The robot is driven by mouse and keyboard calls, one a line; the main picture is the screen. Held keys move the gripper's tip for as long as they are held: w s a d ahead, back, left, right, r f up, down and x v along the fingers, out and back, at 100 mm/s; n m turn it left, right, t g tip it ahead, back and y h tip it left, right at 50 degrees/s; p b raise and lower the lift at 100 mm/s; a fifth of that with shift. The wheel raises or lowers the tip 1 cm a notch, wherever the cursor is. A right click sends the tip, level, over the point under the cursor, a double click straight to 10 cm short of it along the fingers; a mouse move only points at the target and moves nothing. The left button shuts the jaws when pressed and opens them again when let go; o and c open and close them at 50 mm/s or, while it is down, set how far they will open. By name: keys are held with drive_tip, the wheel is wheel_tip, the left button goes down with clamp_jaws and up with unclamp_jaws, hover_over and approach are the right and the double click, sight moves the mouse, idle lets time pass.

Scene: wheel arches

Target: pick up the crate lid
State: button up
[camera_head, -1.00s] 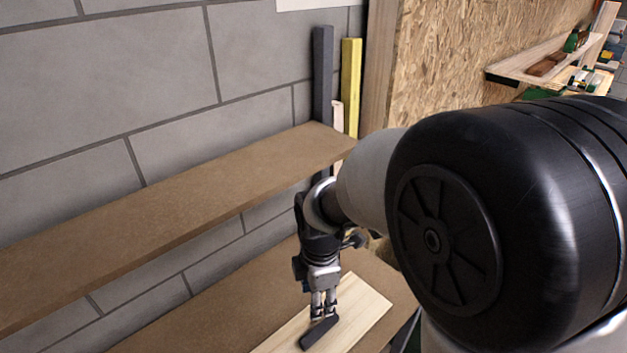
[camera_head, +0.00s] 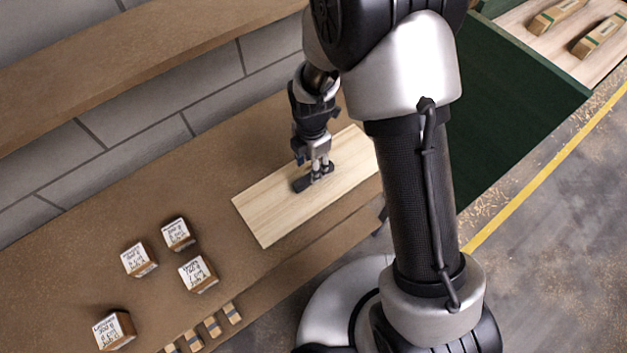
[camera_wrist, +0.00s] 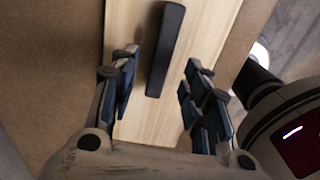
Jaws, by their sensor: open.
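The crate lid (camera_head: 275,213) is a flat, pale wooden board with a dark bar handle (camera_head: 301,185) on top. It lies on the brown bench surface. My gripper (camera_head: 321,171) is over the lid at the handle, pointing down. In the wrist view my gripper (camera_wrist: 160,95) is open, with its blue-padded fingers apart. The dark handle (camera_wrist: 166,50) runs lengthwise between and ahead of the fingers, and pale wood of the lid (camera_wrist: 150,128) shows around it. I cannot tell whether the fingers touch anything.
Several labelled blocks, one of them a white-topped block (camera_head: 197,273), stand on the bench (camera_head: 80,265) to the left. Small wooden pieces (camera_head: 212,326) lie along its front edge. A brown shelf (camera_head: 150,65) runs above the back. A green bench (camera_head: 510,110) stands at right.

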drive_tip(key=f, duration=0.2)
drive_tip(key=f+b, duration=0.1)
drive_tip(key=f, duration=0.1)
drive_tip(key=f+b, duration=0.1)
drive_tip(key=shift+w+d+f, duration=0.1)
drive_tip(key=shift+d+f, duration=0.15)
drive_tip(key=shift+f, duration=0.15)
drive_tip(key=shift+c, duration=0.5)
clamp_jaws()
drive_tip(key=shift+r, duration=0.1)
